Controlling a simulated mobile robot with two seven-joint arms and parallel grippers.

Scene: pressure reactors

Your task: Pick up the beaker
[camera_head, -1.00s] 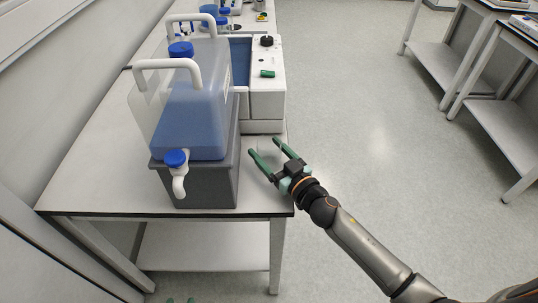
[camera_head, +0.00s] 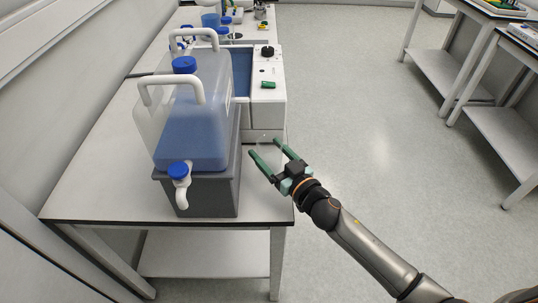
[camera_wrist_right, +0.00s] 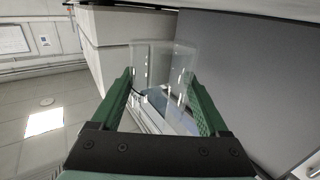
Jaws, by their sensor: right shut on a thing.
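The beaker (camera_wrist_right: 165,62) is clear glass and shows between the two green fingers in the right wrist view. It is faint in the head view (camera_head: 267,138), at the right edge of the near bench. My right gripper (camera_head: 264,148) is shut on the beaker, with one finger on each side of it. The fingers also show in the right wrist view (camera_wrist_right: 158,76). Whether the beaker's base touches the bench cannot be told. My left gripper is not in view.
A carboy of blue liquid (camera_head: 192,125) with a white tap stands on a grey box (camera_head: 215,190), left of the gripper. A white device (camera_head: 265,112) stands behind. The near bench (camera_head: 95,185) has free room at left. Open floor lies to the right.

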